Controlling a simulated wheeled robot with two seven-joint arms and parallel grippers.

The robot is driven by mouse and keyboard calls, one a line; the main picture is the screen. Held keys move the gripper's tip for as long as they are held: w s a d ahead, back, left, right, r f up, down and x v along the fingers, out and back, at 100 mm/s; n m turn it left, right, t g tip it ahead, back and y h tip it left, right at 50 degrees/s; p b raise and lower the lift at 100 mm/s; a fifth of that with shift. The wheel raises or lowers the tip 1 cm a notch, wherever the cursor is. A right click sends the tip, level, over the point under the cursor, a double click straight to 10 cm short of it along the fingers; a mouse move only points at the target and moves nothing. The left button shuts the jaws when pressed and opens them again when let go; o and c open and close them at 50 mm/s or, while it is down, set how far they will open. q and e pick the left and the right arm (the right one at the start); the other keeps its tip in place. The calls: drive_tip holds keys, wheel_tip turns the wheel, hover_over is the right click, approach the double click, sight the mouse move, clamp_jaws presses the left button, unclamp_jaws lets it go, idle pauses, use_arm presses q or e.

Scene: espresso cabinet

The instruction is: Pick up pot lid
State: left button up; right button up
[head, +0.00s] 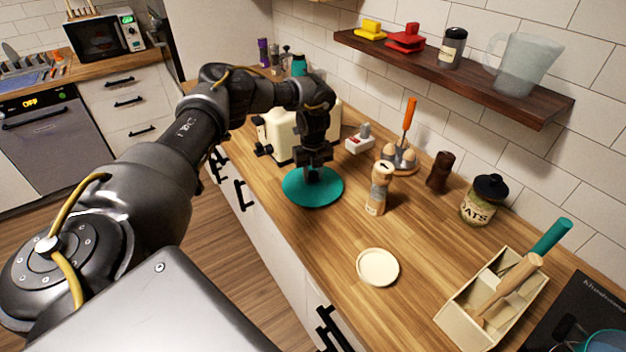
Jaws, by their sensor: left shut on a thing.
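The pot lid (325,191) is a flat, round teal disc on the left part of the wooden counter, near its front edge. My left gripper (313,174) points down over the middle of the lid and is shut on it, seemingly at the handle, which the fingers hide. The lid looks level; I cannot tell whether it touches the counter or is slightly above it. My right gripper is not in view.
A cream toaster (283,135) stands just behind the lid. A utensil box (490,300) stands at right. A wooden shelf (455,75) overhangs the counter's back.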

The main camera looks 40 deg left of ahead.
sight(313, 187)
use_arm(q)
drive_tip(key=r, duration=0.1)
drive_tip(key=s+d+r+b, duration=0.1)
drive_tip(key=r, duration=0.1)
drive_tip(key=r+b, duration=0.1)
drive_tip(key=shift+s+d+r, duration=0.3)
drive_tip(key=shift+r, duration=0.05)
drive_tip(key=s+d+r+b, duration=0.1)
drive_tip(key=s+d+r, duration=0.6)
drive_tip(key=s, duration=0.2)
drive_tip(key=shift+d+r, duration=0.2)
drive_tip(key=shift+d, duration=0.15)
